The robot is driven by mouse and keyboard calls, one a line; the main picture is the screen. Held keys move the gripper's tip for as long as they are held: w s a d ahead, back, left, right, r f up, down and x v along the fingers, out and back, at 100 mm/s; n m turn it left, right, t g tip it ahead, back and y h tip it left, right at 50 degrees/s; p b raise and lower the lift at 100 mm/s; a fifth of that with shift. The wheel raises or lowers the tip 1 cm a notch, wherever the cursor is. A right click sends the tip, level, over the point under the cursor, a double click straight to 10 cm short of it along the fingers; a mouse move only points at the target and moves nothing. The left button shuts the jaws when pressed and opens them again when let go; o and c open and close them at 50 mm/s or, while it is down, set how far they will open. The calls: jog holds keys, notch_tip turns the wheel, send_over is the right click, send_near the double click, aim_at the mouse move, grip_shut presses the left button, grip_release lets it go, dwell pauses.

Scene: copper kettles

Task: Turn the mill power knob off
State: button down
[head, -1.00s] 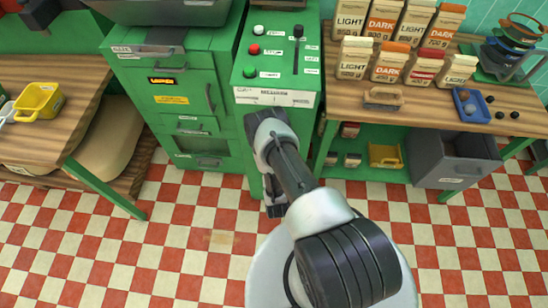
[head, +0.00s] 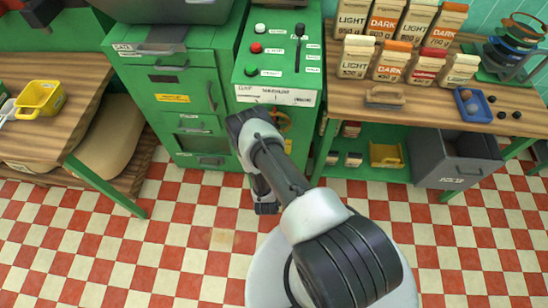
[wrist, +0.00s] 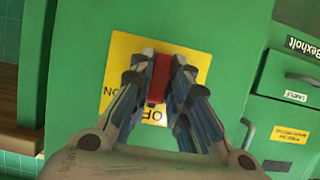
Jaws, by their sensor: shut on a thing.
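The mill power knob (wrist: 159,80) is a red bar on a yellow plate (wrist: 195,63) on the green mill cabinet. In the wrist view its long axis runs nearly upright, with its lower end beside the partly covered upside-down "OFF" lettering; "ON" is at the plate's left. My gripper (wrist: 159,70) has its fingers on both sides of the knob, shut on it. In the head view, my arm stands in front of the cabinet (head: 245,170), part of the yellow plate (head: 285,122) shows beside it, and my fingertips and the knob are hidden.
Above the plate, the mill's top panel (head: 300,85) carries buttons and a lever. Green drawers (head: 203,143) are to its left. A wooden counter (head: 430,98) with coffee bags stands right, above a grey bin (head: 455,160). The checkered floor in front is clear.

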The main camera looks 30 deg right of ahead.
jog(key=shift+w, duration=0.1)
jog(key=c, duration=1.5)
grip_release()
jog(key=v, duration=1.2)
